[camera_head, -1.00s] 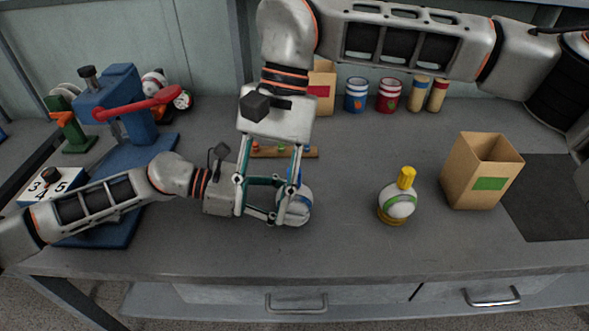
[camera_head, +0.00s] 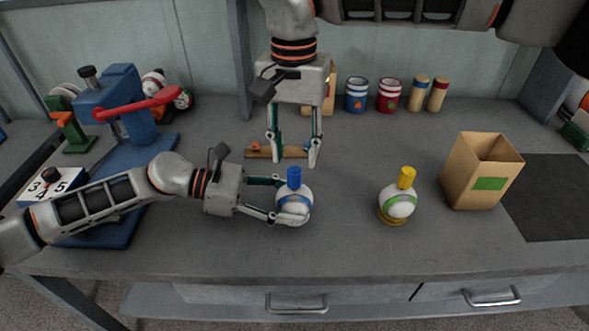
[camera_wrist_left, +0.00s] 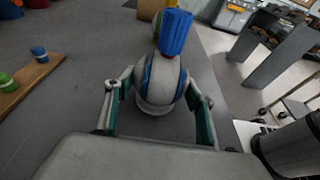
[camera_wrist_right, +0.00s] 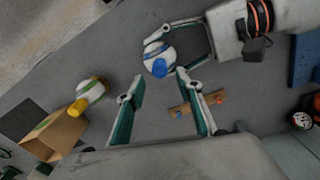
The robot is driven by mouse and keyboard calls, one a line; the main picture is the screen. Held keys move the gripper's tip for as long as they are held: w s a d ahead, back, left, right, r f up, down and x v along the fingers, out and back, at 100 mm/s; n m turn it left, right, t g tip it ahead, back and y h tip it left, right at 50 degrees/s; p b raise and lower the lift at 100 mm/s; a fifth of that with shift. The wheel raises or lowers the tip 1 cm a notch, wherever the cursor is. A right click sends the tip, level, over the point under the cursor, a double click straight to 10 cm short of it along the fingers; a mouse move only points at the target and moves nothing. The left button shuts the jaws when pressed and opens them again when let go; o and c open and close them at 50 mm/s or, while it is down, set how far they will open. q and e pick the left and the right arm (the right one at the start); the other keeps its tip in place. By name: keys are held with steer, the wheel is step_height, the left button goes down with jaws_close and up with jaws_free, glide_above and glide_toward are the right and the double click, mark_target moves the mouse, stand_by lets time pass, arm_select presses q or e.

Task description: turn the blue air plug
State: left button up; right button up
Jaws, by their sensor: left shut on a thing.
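The blue air plug (camera_head: 294,176) stands on top of a white ball with a blue band (camera_head: 295,208), left of the table's middle. The plug also shows in the left wrist view (camera_wrist_left: 174,32) and in the right wrist view (camera_wrist_right: 159,69). My left gripper (camera_head: 286,200) is shut on the white ball, its fingers on either side below the plug. My right gripper (camera_head: 293,160) is open and empty, pointing down, above and behind the plug and clear of it. In the right wrist view its fingertips (camera_wrist_right: 152,86) are apart with nothing between them.
A white ball with a green band and yellow plug (camera_head: 397,200) stands to the right on a yellow ring. A cardboard box (camera_head: 462,177) is further right. A blue press with a red lever (camera_head: 122,110) is at left. A wooden strip with small plugs (camera_head: 262,153) lies behind.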

mark_target(295, 169)
steer(key=shift+f, duration=2.65)
jaws_close()
